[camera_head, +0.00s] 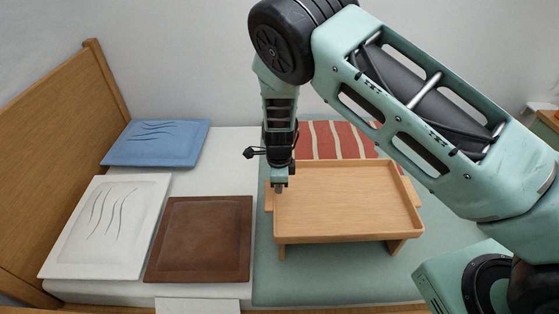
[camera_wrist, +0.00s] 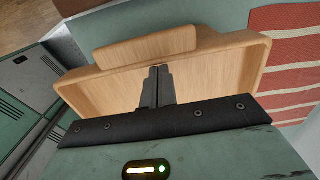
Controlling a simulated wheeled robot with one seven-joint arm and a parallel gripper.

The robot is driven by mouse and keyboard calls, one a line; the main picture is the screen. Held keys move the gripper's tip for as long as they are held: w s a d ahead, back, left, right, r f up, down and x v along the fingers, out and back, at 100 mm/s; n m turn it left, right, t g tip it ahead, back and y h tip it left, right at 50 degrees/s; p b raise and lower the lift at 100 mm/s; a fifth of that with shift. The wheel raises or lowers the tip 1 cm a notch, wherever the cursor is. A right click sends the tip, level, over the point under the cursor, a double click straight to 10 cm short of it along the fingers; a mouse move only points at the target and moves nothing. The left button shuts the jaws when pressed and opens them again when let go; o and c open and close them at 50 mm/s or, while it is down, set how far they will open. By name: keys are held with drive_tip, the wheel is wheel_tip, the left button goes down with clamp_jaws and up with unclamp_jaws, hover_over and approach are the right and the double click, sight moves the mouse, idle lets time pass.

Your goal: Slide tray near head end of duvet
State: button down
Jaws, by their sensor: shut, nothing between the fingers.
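The wooden tray (camera_head: 345,200) stands on short legs on the green duvet (camera_head: 268,275), which covers the right part of the bed. The tray is empty, and its left side lies near the duvet's left edge. My gripper (camera_head: 279,188) points down at the tray's left end, by its rim, with its fingers together and nothing held. In the wrist view the gripper (camera_wrist: 157,78) shows over the inside of the tray (camera_wrist: 220,72), with the closed fingertips near a rim. I cannot tell whether the fingertips touch the tray.
A wooden headboard (camera_head: 60,150) stands at the left. Blue (camera_head: 157,142), white (camera_head: 105,225) and brown (camera_head: 200,238) cushions lie on the white sheet (camera_head: 235,160) between it and the tray. A red striped cloth (camera_head: 335,140) lies behind the tray.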

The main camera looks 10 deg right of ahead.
wheel_tip(320, 180, up, 15)
drive_tip(key=shift+f, duration=0.2)
